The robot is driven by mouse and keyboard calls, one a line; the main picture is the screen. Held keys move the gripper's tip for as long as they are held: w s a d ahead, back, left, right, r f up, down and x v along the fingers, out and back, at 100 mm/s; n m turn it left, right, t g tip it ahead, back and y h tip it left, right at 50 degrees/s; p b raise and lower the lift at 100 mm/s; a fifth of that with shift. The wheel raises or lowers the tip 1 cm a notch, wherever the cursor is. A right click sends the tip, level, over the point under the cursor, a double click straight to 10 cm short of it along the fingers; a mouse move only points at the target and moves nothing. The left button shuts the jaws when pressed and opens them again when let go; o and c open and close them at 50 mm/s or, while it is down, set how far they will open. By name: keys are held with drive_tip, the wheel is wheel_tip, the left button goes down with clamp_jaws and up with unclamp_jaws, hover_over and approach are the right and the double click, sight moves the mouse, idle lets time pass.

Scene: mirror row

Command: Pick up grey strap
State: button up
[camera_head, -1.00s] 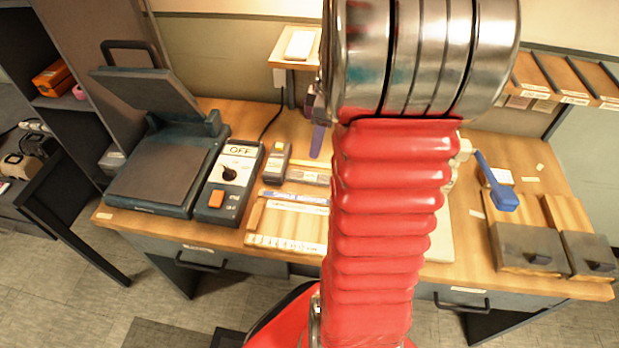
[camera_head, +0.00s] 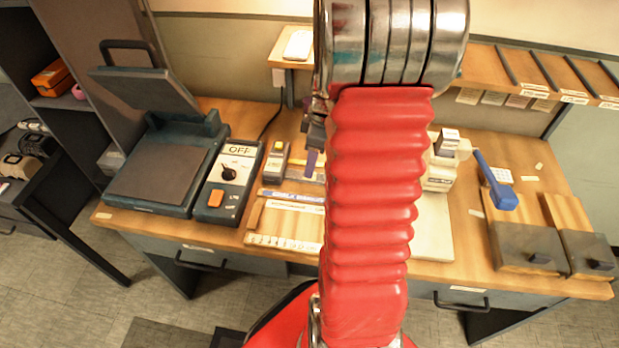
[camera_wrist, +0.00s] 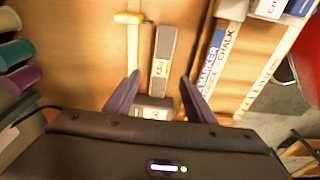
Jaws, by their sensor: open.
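The grey strap (camera_wrist: 164,52) is a long flat grey strip with a small label. In the wrist view it lies on the wooden bench ahead of my gripper (camera_wrist: 160,80). My gripper is open, with a dark finger on either side of the strap's near end. I cannot tell the height of the fingers above it. In the head view the strap (camera_head: 297,175) shows only in part beside my red arm, and one purple finger of my gripper (camera_head: 312,160) shows above it.
A yellow-ended strip (camera_wrist: 131,45) lies left of the strap. A grey device (camera_wrist: 152,108) sits low between the fingers. The chalk and marker rack (camera_wrist: 214,60) stands at right, coloured rolls (camera_wrist: 18,55) at left. In the head view, a control box (camera_head: 230,180) stands left.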

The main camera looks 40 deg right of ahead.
sight(315, 177)
drive_tip(key=shift+a+f, duration=0.15)
drive_tip(key=shift+f, duration=2.5)
drive_tip(key=shift+c, duration=0.5)
drive_tip(key=c, duration=1.2)
drive_tip(key=shift+o, duration=0.2)
drive_tip(key=shift+r, duration=0.2)
drive_tip(key=shift+s+r, duration=0.1)
drive_tip(key=shift+r, duration=0.1)
wheel_tip(315, 177, up, 11)
drive_tip(key=s+d, duration=0.5)
drive_tip(key=s, duration=0.3)
drive_tip(key=s+d, duration=0.5)
drive_tip(key=s, duration=0.3)
drive_tip(key=shift+s+d, duration=0.35)
